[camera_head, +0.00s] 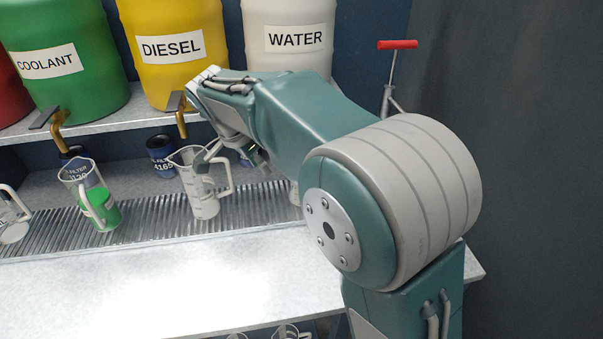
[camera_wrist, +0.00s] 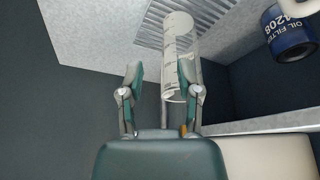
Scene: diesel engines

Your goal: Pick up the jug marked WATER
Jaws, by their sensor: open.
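The white barrel (camera_head: 288,38) marked WATER stands on the shelf at the top of the head view. I see no WATER mark on any jug. A clear jug (camera_head: 200,188) stands on the grooved tray below the yellow DIESEL barrel, close to my gripper (camera_head: 233,153). A pale sliver (camera_head: 295,193), perhaps another jug, shows below the WATER barrel, mostly behind my arm. In the wrist view my gripper (camera_wrist: 160,78) is open and empty. A clear jug (camera_wrist: 177,58) with scale marks is ahead, overlapping the right finger; contact cannot be told.
A jug with green liquid (camera_head: 100,203) and another clear jug (camera_head: 12,222) stand to the left. Blue oil filters (camera_head: 160,157) stand behind; one also shows in the wrist view (camera_wrist: 290,38). Brass taps hang above. The front bench (camera_head: 130,290) is clear.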

